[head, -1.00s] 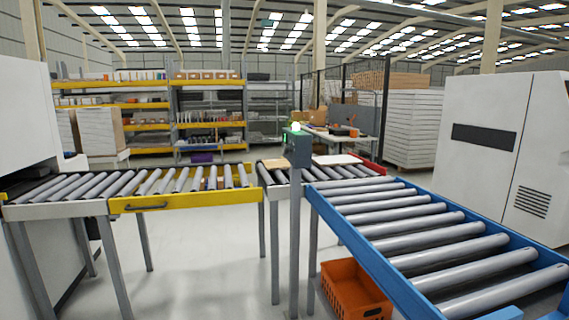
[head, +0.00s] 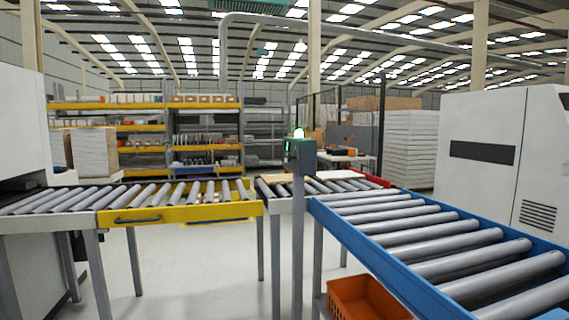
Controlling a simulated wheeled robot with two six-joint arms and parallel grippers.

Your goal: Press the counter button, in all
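The counter is a dark grey box (head: 303,154) on top of a grey post (head: 298,235), in the middle of the head view. A lit green-white lamp (head: 299,134) sits on top of it, and a small green patch shows on its left side. I cannot make out the button itself at this size. Neither of my grippers is in view.
A roller conveyor with a yellow section (head: 180,215) runs left of the post. A blue-framed roller conveyor (head: 470,270) fills the right foreground. An orange crate (head: 365,300) is below it. White machines stand left and right (head: 490,150). Clear floor (head: 190,275) lies left of the post.

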